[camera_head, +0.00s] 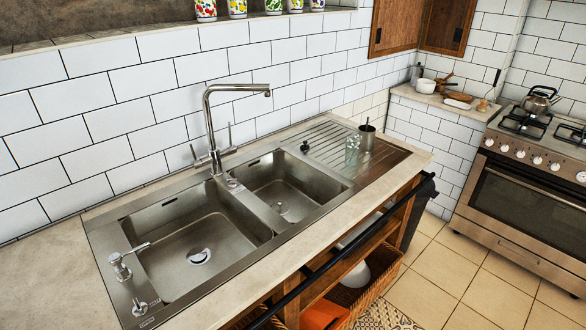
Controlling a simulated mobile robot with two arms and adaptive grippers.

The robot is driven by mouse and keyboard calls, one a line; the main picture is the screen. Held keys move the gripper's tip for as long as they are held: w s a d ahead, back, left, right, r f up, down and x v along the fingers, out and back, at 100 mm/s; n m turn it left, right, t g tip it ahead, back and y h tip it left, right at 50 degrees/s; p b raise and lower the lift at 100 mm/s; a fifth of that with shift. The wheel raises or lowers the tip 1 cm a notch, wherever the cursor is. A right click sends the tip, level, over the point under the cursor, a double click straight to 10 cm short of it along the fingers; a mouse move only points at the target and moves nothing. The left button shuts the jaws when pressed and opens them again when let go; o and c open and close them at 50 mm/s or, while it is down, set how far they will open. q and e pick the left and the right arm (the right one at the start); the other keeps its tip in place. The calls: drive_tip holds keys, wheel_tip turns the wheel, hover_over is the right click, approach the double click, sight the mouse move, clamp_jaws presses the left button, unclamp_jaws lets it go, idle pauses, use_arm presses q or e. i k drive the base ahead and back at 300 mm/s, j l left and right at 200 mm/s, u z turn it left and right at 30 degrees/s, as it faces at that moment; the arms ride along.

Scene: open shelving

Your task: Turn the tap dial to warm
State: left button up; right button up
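A tall metal tap (213,120) stands behind the sink (225,240), between its two basins. Its spout bends to the right over the smaller basin. Two small upright levers stand at its base, a left lever (193,153) and a right lever (230,136). I cannot tell which part is the dial or what setting it has. Neither of my grippers shows in the head view.
A soap dispenser (122,265) stands at the sink's front left corner. A dark rail (335,265) runs along the counter front. The counter left of the sink (45,275) is clear.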

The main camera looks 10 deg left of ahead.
sight(232, 182)
drive_tip(key=i+l, duration=0.55)
drive_tip(key=i+l+u, duration=0.15)
drive_tip(key=u, duration=1.45)
